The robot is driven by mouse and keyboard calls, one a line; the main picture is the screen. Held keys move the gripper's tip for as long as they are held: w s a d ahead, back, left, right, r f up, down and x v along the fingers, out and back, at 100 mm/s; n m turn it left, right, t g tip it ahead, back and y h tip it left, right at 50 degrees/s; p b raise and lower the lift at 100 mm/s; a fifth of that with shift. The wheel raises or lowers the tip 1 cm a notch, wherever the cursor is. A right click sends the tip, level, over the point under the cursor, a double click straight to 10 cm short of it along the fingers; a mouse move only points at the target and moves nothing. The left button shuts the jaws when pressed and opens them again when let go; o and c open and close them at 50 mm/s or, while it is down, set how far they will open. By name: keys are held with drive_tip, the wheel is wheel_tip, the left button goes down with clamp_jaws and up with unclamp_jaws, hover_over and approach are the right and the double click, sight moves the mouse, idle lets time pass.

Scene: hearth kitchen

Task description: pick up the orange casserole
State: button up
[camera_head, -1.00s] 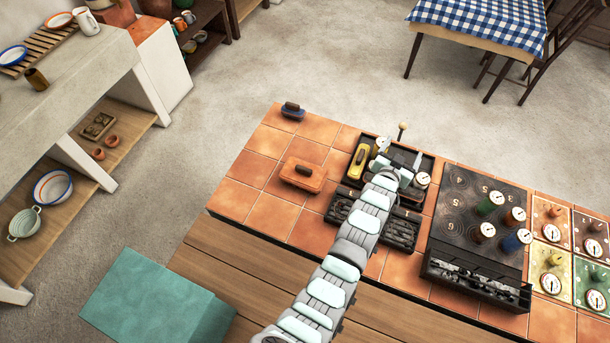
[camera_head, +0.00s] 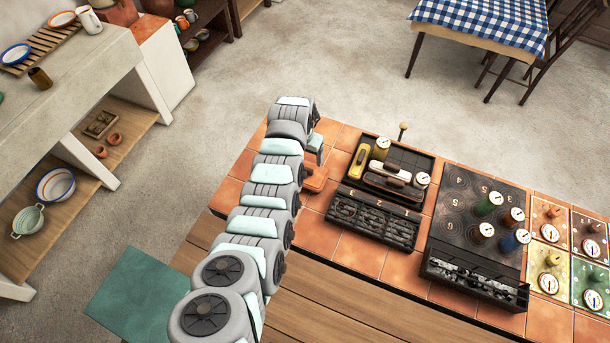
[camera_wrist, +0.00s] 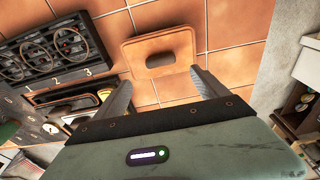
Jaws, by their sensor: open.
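The orange casserole (camera_wrist: 158,62) is a rounded rectangular dish with a dark oval handle on top, sitting on the terracotta tiles. In the head view only its right part (camera_head: 318,181) shows; my arm hides the rest. In the wrist view my gripper (camera_wrist: 162,86) is open and empty, its two fingers spread on either side of the casserole's near edge. The casserole is in front of the fingers, and I cannot tell the exact height gap between them.
A dark tray (camera_head: 431,171) right of the casserole holds yellow, cream and brown dishes and small dials. A black rack (camera_head: 372,221), numbered 1 to 3, stands in front of it. A dark numbered board (camera_head: 452,205) with dials is farther right. Tiles around the casserole are mostly bare.

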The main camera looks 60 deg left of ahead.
sight(305, 168)
drive_tip(key=shift+w+a+f+b, duration=0.1)
drive_tip(key=shift+f+b, duration=0.05)
drive_tip(key=shift+f, duration=0.65)
drive_tip(key=shift+w+f+b, duration=0.1)
drive_tip(key=shift+f+b, duration=0.05)
drive_tip(key=shift+f, duration=0.6)
drive_tip(key=shift+f, duration=0.1)
wheel_tip(305, 168, down, 5)
drive_tip(key=b, duration=0.4)
drive_tip(key=shift+s+a+f+b, duration=0.1)
drive_tip(key=shift+a+f+b, duration=0.05)
drive_tip(key=shift+b, duration=0.2)
drive_tip(key=shift+r, duration=0.2)
clamp_jaws()
